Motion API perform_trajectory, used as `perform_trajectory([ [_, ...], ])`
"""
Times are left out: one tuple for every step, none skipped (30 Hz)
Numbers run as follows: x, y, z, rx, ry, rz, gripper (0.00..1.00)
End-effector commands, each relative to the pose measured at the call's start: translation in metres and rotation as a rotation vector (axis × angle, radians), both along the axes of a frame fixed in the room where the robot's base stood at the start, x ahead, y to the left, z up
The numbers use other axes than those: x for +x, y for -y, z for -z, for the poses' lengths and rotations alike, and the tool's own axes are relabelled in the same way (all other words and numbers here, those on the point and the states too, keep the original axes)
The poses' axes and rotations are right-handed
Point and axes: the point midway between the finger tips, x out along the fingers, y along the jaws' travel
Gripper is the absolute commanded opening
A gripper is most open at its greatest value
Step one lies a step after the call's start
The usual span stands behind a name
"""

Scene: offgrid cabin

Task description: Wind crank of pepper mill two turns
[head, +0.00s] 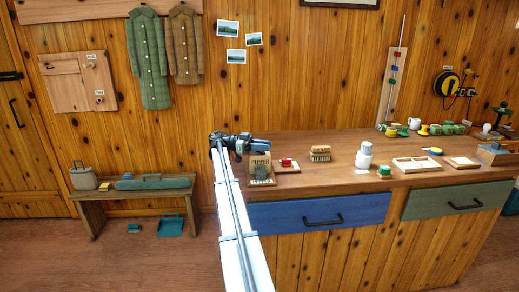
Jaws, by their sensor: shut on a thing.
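The pepper mill (259,163) stands upright at the left end of the wooden counter, a small brown and dark block with lettering on its front that seems to read "PEPPER". My gripper (243,145) reaches in at the mill's upper left, level with its top. It is shut on the mill's crank, as far as I can tell. The crank is mostly hidden behind my gripper and too small to make out, so its angle is unclear. My white arm runs up from the bottom of the head view to the mill.
A red item on a small board (286,163) lies just right of the mill. A brown slatted item (320,153) and a white grinder-like jar (364,156) stand farther right. The counter (335,178) has bare room between them.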

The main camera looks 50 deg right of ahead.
Motion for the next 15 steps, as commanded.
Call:
perform_trajectory([
  [-0.0003, -0.0021, 0.0005, 0.001, 0.000, 0.001, 0.00],
  [0.0000, -0.0027, 0.0005, 0.001, 0.000, 0.000, 0.00],
  [0.0005, -0.0036, 0.0005, 0.001, 0.000, -0.001, 0.00],
  [0.0008, -0.0044, 0.0005, 0.001, 0.000, -0.002, 0.00],
  [0.0010, -0.0050, 0.0005, 0.001, 0.000, -0.002, 0.00],
  [0.0013, -0.0055, 0.0005, 0.001, 0.000, -0.003, 0.00],
  [0.0015, -0.0056, 0.0005, 0.001, 0.000, -0.003, 0.00],
  [0.0014, -0.0056, 0.0004, 0.001, 0.000, -0.003, 0.00],
  [0.0014, -0.0055, 0.0004, 0.001, 0.000, -0.003, 0.00],
  [0.0014, -0.0055, 0.0004, 0.001, 0.000, -0.003, 0.00],
  [0.0014, -0.0055, 0.0004, 0.001, 0.000, -0.003, 0.00],
  [0.0014, -0.0055, 0.0004, 0.001, 0.000, -0.003, 0.00],
  [0.0014, -0.0057, 0.0004, 0.001, 0.000, -0.003, 0.00],
  [0.0017, -0.0059, 0.0004, 0.001, 0.000, -0.003, 0.00],
  [0.0019, -0.0065, 0.0004, 0.001, 0.000, -0.004, 0.00],
])
